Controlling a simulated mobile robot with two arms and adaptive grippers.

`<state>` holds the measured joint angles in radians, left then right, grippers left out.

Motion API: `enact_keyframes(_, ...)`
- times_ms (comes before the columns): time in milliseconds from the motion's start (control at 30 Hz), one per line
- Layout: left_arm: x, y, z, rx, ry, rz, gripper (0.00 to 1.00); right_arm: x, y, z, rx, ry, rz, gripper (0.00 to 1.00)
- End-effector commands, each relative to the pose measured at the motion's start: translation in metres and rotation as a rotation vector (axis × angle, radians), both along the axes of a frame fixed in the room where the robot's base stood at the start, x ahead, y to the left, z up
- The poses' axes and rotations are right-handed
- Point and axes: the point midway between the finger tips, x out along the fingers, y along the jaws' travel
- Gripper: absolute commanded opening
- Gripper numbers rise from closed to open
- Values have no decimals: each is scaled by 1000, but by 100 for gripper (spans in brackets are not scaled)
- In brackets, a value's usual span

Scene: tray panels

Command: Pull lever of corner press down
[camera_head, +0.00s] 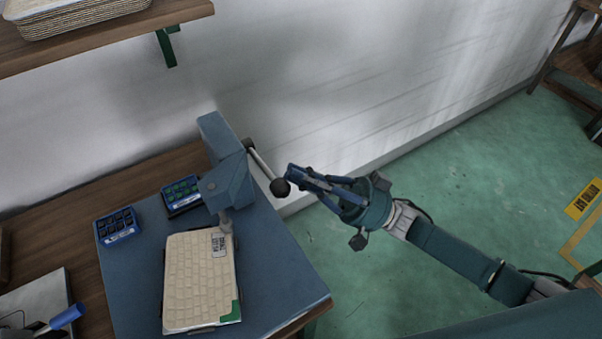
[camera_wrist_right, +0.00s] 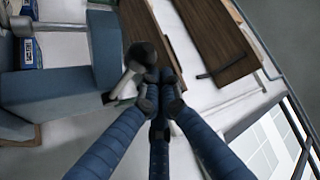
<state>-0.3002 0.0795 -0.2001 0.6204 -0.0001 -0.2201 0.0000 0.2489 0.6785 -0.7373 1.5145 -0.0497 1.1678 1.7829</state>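The corner press (camera_head: 229,180) is a blue-grey machine standing on the blue mat of the bench. Its lever (camera_head: 261,165) is a metal rod that slants down to the right and ends in a black ball knob (camera_head: 280,187). My right gripper (camera_head: 291,172) is right beside the knob, with its blue fingers drawn together. In the right wrist view the knob (camera_wrist_right: 140,55) shows just past the closed fingertips (camera_wrist_right: 160,92), not between them. Whether they touch it I cannot tell. A beige woven tray panel (camera_head: 198,285) lies below the press head. My left gripper is not in view.
Two blue boxes of small parts (camera_head: 118,226) (camera_head: 181,193) stand left of the press. A blue-handled tool (camera_head: 67,316) lies at lower left. A shelf with a basket (camera_head: 70,18) hangs above. The wall is behind; green floor (camera_head: 440,190) is open at right.

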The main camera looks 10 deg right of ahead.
Motion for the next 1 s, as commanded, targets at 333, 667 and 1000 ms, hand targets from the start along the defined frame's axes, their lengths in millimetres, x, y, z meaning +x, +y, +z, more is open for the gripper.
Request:
enact_keyframes(333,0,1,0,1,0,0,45,-4,-18,-16,-6,5,0,0)
enact_keyframes(667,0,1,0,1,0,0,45,-15,-75,-52,-2,2,-1,0)
enact_keyframes(1000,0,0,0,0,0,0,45,-20,-99,-66,1,0,-1,0)
